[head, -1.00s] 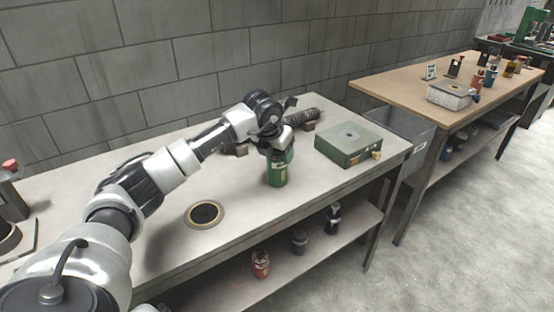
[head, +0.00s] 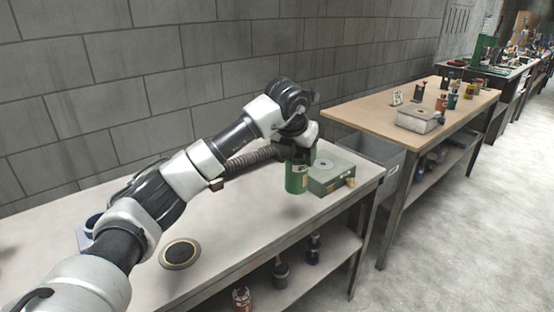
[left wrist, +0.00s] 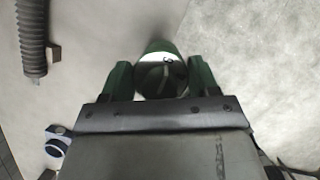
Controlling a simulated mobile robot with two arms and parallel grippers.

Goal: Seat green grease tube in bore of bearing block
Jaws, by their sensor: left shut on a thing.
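The green grease tube (head: 295,181) is upright in my left gripper (head: 297,163), just left of the bearing block. The left wrist view shows the tube's round end (left wrist: 161,78) between the two fingers of the left gripper (left wrist: 160,76). The green bearing block (head: 335,181) sits at the right end of the pale bench, with a ringed bore (head: 325,165) in its top. The tube overlaps the block's left edge in the head view; I cannot tell whether they touch. The bore looks empty. My right gripper is not in view.
A ribbed rod (head: 250,158) lies behind my arm; it also shows in the left wrist view (left wrist: 33,38). A dark disc with a pale rim (head: 180,253) lies on the bench (head: 235,222). A grey bin (head: 365,152) stands beyond the block. The bench's front middle is clear.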

